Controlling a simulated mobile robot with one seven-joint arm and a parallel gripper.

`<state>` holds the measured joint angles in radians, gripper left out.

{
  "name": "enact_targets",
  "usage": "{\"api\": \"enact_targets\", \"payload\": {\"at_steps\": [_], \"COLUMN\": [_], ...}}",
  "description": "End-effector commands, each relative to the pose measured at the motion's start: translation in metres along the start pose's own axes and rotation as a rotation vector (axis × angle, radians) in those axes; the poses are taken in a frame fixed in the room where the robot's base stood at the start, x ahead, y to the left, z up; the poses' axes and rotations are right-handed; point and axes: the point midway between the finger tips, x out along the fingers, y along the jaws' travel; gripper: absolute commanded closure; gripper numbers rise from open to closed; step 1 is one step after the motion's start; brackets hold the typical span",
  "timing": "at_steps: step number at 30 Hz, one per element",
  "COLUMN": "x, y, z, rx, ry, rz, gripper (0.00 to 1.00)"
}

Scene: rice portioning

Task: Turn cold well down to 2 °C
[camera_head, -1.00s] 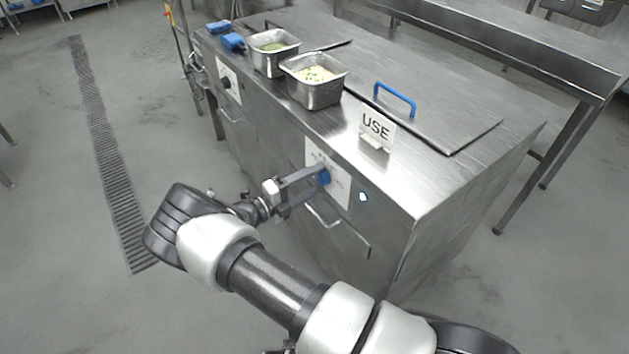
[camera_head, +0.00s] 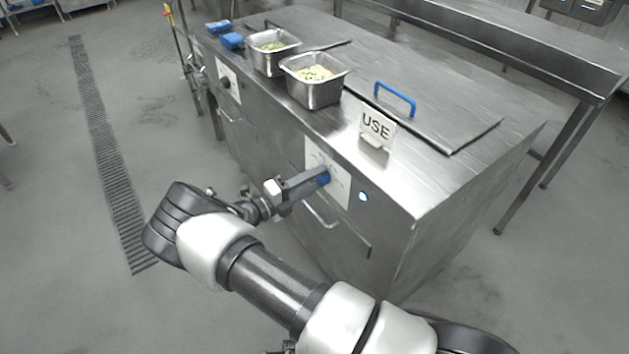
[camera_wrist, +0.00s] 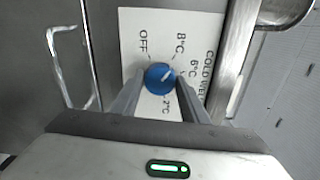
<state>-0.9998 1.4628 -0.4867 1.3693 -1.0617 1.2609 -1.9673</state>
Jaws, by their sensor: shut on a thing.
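The blue cold well knob (camera_wrist: 160,78) sits on a white dial plate (camera_wrist: 135,25) marked OFF, 8 °C, 6 °C and 2 °C. Its white pointer mark slants to the upper right in the wrist view, roughly toward the 8 °C and 6 °C marks; the exact setting is hard to read. My gripper (camera_wrist: 158,98) is shut on the knob, one finger on each side. In the head view my gripper (camera_head: 318,181) reaches the knob (camera_head: 324,178) on the front of the steel counter (camera_head: 440,190). The fingers partly cover the dial there.
A drawer handle (camera_head: 322,215) lies just below the dial. A small lit indicator (camera_head: 364,197) is right of it. On top stand a USE sign (camera_head: 376,127), two steel pans of food (camera_head: 315,90) and a lid with a blue handle (camera_head: 395,97). A second dark knob (camera_head: 226,84) is farther left.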

Motion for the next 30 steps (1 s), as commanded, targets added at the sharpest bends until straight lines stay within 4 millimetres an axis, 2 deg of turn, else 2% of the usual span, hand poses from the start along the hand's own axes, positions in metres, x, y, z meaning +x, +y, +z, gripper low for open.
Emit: {"api": "enact_targets", "payload": {"at_steps": [30], "x": [-0.0014], "y": [0.0011], "z": [0.001], "rx": [0.926], "ry": [-0.002], "rz": [0.002], "gripper": [0.82]}}
